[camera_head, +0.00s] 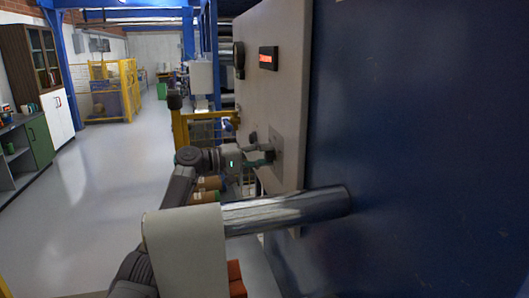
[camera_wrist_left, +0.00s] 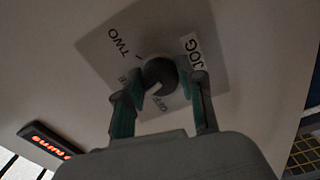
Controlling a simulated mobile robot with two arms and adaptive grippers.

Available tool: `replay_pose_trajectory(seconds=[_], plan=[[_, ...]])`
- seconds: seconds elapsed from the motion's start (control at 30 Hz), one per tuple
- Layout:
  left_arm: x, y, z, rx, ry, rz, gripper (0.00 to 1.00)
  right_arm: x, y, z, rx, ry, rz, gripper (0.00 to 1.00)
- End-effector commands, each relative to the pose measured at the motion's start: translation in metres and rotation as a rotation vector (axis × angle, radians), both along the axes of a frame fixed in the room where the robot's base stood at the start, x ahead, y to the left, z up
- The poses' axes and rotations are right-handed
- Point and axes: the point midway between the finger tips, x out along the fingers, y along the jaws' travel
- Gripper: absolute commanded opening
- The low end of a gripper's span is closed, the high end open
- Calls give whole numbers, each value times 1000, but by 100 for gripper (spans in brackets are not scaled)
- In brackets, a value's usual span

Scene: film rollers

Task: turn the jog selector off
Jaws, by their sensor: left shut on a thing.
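The jog selector is a dark round knob (camera_wrist_left: 160,74) on a grey label plate (camera_wrist_left: 170,22) in the left wrist view. The plate reads TWO and JOG, with OFF and a partly hidden label nearer my fingers. My left gripper (camera_head: 266,155) reaches the pale panel in the head view. Its green-padded fingers (camera_wrist_left: 161,88) are shut on the knob, one on each side. My right gripper is not in view.
The pale control panel (camera_head: 285,95) carries a red-lit display (camera_head: 268,59), which also shows in the left wrist view (camera_wrist_left: 50,141). A shiny metal roller (camera_head: 285,208) juts out below my left gripper beside a blue wall (camera_head: 420,150). Open floor (camera_head: 105,165) lies to the left.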

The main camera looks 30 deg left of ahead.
Motion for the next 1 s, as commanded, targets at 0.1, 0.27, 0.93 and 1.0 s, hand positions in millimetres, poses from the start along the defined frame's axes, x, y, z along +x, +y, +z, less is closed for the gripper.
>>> replay_pose_trajectory(seconds=[0.1,0.27,0.93,1.0], plan=[[0,0,4,-88,71,1,4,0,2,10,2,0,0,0],[1,0,4,-205,170,3,4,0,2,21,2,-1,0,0],[0,1,2,-561,476,2,4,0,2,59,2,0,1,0],[0,1,2,-579,490,2,4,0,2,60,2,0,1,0]])
